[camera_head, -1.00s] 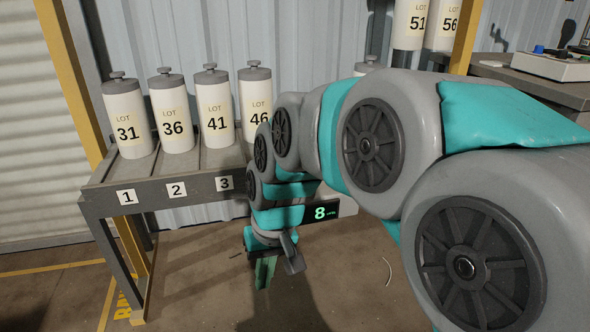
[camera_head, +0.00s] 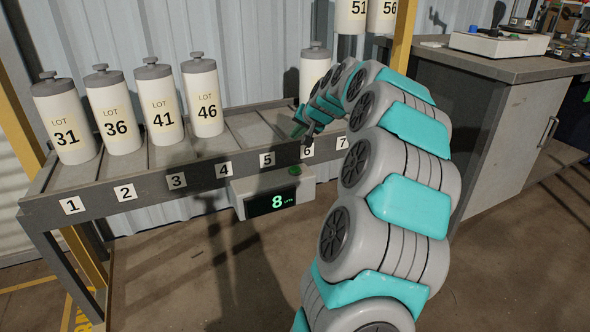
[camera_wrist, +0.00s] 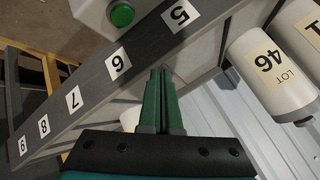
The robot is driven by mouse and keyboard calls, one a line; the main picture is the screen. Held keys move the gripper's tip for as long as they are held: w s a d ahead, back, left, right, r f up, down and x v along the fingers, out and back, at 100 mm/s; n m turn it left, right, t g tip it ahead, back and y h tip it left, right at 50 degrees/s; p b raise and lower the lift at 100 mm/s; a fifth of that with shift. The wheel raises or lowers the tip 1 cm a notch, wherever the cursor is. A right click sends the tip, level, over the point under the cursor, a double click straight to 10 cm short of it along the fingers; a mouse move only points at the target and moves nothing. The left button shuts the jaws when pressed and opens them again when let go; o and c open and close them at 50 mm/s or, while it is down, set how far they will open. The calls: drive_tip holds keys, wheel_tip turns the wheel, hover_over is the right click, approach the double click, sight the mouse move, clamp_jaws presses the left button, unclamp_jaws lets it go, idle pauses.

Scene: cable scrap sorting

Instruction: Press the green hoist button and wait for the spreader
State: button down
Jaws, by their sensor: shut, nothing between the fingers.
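The green button (camera_head: 295,170) sits on top of a grey control box (camera_head: 239,187) fixed below the rack's front edge, under labels 5 and 6. The box's display (camera_head: 272,202) reads 8. The button also shows at the top of the wrist view (camera_wrist: 122,15). My gripper (camera_head: 299,129) is shut and empty, above the rack near label 6, with its green fingers together in the wrist view (camera_wrist: 160,73). It is apart from the button. I cannot make out a spreader in these views.
White canisters, lots 31 (camera_head: 66,128), 36 (camera_head: 113,120), 41 (camera_head: 160,112) and 46 (camera_head: 204,102), stand on the rack (camera_head: 98,187). Another canister (camera_head: 315,72) stands behind my arm. A workbench (camera_head: 480,68) is at right. Open floor lies in front.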

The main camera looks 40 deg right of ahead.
sight(296, 170)
idle(0.4)
drive_tip(key=shift+f+b, duration=1.8)
drive_tip(key=shift+f, duration=2.6)
drive_tip(key=shift+f, duration=0.1)
drive_tip(key=shift+f, duration=0.3)
